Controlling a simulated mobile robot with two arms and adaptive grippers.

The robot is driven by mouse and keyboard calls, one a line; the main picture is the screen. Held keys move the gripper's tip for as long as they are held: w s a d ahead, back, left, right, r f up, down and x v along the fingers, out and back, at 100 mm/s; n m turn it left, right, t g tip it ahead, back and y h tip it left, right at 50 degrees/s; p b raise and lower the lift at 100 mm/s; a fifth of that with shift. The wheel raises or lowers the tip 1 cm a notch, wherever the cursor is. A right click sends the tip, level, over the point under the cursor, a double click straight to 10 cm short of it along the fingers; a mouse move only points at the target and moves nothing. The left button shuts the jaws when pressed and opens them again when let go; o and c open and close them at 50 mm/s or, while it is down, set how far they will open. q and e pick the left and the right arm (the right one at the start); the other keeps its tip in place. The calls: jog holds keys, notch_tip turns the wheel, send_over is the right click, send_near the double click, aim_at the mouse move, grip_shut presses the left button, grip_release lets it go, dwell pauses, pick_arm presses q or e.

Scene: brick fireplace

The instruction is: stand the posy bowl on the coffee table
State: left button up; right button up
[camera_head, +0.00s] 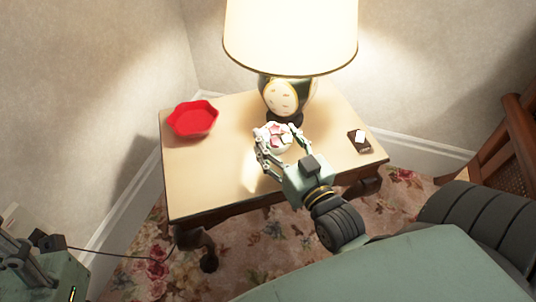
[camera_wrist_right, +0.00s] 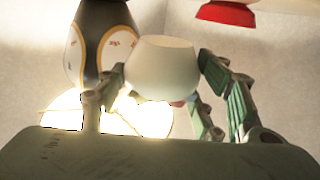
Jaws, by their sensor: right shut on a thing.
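The posy bowl (camera_head: 273,137) is small, round and white with pink-red patches. My right gripper (camera_head: 274,148) is shut on it, with one finger on each side. In the head view they are over the wooden table (camera_head: 215,165), in front of the lamp; I cannot tell whether the bowl touches the top. In the right wrist view the pale bowl (camera_wrist_right: 163,68) sits between the fingers, and the picture looks upside down. Part of my left gripper (camera_head: 15,252) shows at the lower left edge, cut off. I cannot tell whether this wooden table is the coffee table.
A lit lamp (camera_head: 287,97) with a wide shade stands at the back of the table. A red dish (camera_head: 193,119) is at the back left, and a small dark box (camera_head: 358,145) with a white piece is at the right. The table's front left is clear. A chair (camera_head: 505,135) stands right.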

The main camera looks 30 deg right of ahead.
jog(key=shift+w+a+f+b, duration=0.3)
jog(key=shift+w+f, duration=0.15)
jog(key=shift+w, duration=0.15)
jog(key=shift+w+a+f+b, duration=0.15)
jog(key=shift+w+a+f, duration=0.15)
jog(key=shift+w+f, duration=0.25)
notch_tip(320, 180, down, 4)
jog(key=b, duration=0.2)
jog(key=shift+r+b, duration=0.15)
jog(key=shift+b, duration=0.15)
jog(key=shift+r, duration=0.1)
jog(key=o, duration=1.3)
jog(key=shift+f, duration=0.2)
